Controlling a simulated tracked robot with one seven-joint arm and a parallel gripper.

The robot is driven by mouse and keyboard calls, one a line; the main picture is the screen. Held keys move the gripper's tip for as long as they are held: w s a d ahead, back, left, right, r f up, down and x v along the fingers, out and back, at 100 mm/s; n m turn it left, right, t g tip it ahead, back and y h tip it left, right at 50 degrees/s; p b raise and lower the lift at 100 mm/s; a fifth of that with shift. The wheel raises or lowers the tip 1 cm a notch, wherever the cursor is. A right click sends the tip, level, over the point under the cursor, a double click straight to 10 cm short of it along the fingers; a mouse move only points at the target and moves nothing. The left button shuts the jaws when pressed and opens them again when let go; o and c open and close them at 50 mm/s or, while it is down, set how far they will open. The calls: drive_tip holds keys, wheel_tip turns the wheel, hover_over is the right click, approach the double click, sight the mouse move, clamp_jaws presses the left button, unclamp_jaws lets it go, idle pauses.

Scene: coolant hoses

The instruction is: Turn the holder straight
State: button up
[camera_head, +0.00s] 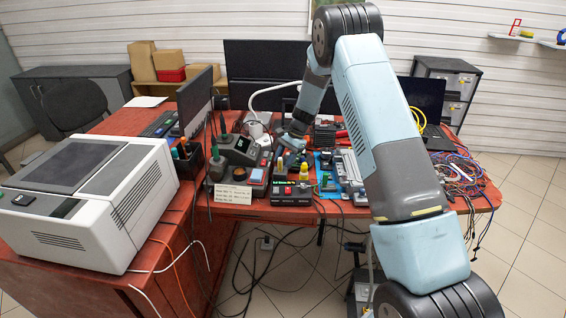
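My arm reaches from the lower right over the red desk (225,222). My gripper (289,143) is small in view, low over the crowded bench gear at the middle of the desk. Its fingers are too small and blended with the gear to tell open from shut, or whether they touch anything. I cannot say for sure which item is the holder. A dark cup-like holder (188,163) with green-handled tools stands left of my gripper, near the large grey-white machine. A grey device (239,149) with a dark display stands between them.
The grey-white machine (90,195) fills the left of the desk. A black control box (291,191) and a blue mat (325,166) with boards lie near the front edge. Monitors (265,65) stand behind. Tangled cables (462,175) cover the right end. Cables hang below the desk.

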drive_tip(key=shift+s+a+f, duration=0.1)
drive_tip(key=shift+a+f, duration=0.1)
drive_tip(key=shift+f, duration=0.2)
clamp_jaws()
idle(0.5)
